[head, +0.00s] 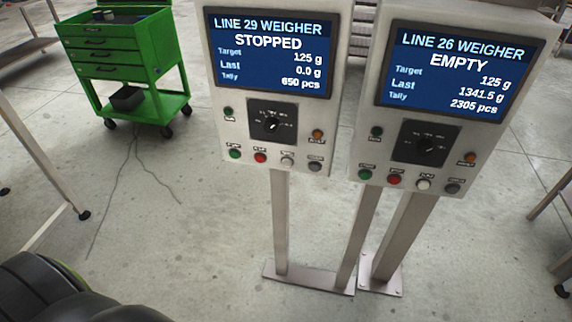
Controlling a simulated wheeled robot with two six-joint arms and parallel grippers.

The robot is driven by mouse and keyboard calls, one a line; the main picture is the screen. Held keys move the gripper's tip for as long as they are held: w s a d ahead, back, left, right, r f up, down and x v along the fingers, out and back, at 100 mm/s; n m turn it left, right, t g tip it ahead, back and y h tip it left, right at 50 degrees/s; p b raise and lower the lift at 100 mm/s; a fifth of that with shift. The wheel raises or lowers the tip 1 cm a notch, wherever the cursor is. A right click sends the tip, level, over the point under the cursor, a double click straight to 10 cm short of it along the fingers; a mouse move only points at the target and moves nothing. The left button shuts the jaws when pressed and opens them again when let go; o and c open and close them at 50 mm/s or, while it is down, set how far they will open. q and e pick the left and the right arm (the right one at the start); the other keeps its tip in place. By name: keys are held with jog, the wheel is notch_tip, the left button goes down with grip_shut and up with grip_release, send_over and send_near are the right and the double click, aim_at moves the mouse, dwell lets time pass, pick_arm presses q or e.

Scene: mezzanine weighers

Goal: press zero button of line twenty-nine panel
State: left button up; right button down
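The line 29 weigher panel (312,112) stands upright on metal posts in the middle of the head view. Its screen (268,52) reads "LINE 29 WEIGHER", "STOPPED", target 125 g, last 0.0 g, tally 650 pcs. A black rotary selector (271,125) sits below the screen. The bottom row holds a green button (235,153), a red button (260,157), a white button (287,162) and a dark button (315,166). Their small labels are too blurred to read surely. Neither of my grippers shows.
The similar line 26 weigher panel (367,150) stands close on the right, reading "EMPTY". A green tool cart (105,63) on casters is at the back left. Metal table legs (45,150) edge the left side. The concrete floor before the panels is clear.

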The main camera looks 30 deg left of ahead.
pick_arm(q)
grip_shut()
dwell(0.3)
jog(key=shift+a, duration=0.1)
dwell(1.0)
